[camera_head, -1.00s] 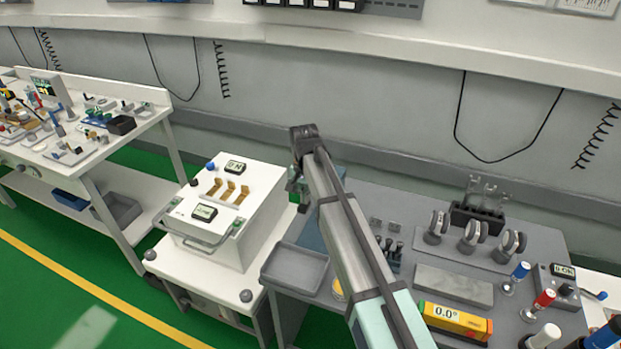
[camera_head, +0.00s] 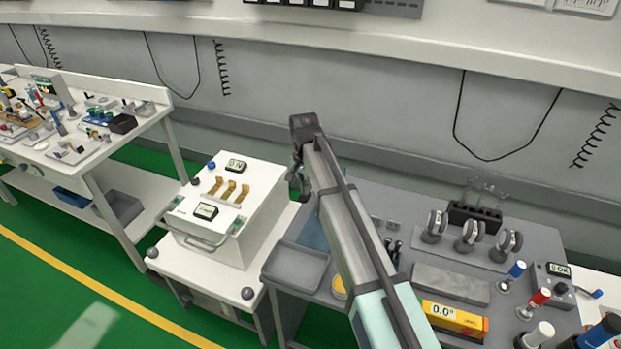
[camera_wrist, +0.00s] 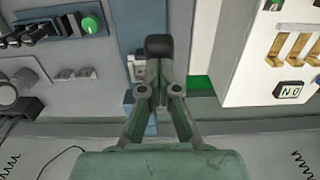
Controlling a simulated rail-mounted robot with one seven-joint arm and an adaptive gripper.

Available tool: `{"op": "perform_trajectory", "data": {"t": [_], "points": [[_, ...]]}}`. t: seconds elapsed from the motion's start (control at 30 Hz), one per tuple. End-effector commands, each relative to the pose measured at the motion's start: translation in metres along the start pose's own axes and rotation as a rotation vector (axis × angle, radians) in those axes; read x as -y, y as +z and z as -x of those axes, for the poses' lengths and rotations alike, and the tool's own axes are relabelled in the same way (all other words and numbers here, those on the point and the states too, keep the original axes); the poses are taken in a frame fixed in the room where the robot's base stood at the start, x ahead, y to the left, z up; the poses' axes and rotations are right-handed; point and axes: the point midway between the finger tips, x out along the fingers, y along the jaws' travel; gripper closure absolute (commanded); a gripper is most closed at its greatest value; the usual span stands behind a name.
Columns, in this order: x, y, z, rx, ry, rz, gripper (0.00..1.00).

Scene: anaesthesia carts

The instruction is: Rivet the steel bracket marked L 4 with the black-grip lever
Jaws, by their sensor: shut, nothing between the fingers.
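My gripper (camera_wrist: 158,50) is shut and empty, its dark fingertips together. In the head view my gripper (camera_head: 298,178) hangs over the left end of the grey bench. Beyond the fingertips, a small pale part (camera_wrist: 138,68) lies on the bench; its identity is unclear. Two small grey pieces (camera_wrist: 74,73) lie left of it; they also show in the head view (camera_head: 384,223). No L 4 marking is readable. My arm hides part of the bench.
A white console (camera_head: 215,215) with brass levers stands left of the grey bench. A grey tray (camera_head: 297,270) sits at the bench's left end. Three round grey clamps (camera_head: 468,236), a black rack (camera_head: 475,218), a yellow gauge (camera_head: 452,315), and blue, red and white-grip levers (camera_head: 540,298) stand right.

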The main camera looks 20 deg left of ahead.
Motion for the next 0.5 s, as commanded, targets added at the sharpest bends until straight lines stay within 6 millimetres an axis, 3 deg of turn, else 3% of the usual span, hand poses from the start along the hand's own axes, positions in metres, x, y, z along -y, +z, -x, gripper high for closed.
{"op": "perform_trajectory", "data": {"t": [0.5], "points": [[0.000, 0.000, 0.035, 0.000, -0.001, 0.000, 1.00]]}}
